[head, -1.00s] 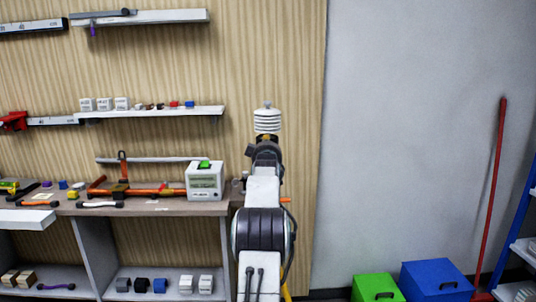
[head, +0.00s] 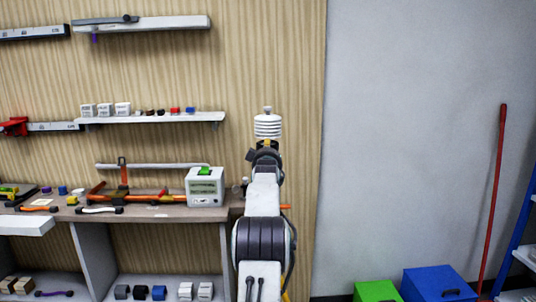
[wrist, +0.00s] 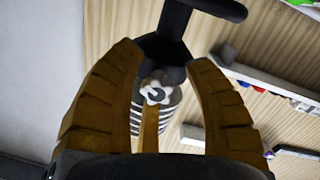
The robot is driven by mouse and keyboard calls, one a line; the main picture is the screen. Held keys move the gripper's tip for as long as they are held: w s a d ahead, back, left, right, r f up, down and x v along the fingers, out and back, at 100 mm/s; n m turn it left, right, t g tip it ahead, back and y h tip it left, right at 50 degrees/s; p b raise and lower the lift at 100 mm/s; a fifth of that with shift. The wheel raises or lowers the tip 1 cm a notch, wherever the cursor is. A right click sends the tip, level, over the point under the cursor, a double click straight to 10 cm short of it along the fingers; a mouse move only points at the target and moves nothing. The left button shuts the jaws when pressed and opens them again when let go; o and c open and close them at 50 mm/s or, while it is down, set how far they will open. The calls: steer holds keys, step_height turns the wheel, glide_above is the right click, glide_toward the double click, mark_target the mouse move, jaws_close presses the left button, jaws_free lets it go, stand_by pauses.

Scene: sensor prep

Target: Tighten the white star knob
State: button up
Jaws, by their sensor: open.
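The white star knob (wrist: 158,88) shows in the wrist view, with a dark centre, in front of a white ribbed sensor housing (wrist: 168,103) and below a black bracket (wrist: 172,35). My gripper (wrist: 168,58) is open. Its brown fingers stand on the left and right of the knob, with visible gaps, so neither appears to touch it. A narrow brown upright piece shows just below the knob. In the head view the ribbed housing (head: 267,127) stands directly above my gripper (head: 265,148); the knob cannot be made out there.
A workbench (head: 150,212) on the left holds a white box device (head: 205,187) and several tools. A wall shelf (head: 150,117) with small blocks is left of the housing. Green (head: 376,291) and blue (head: 438,282) bins stand at lower right.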

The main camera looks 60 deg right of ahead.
steer(key=shift+r, duration=0.45)
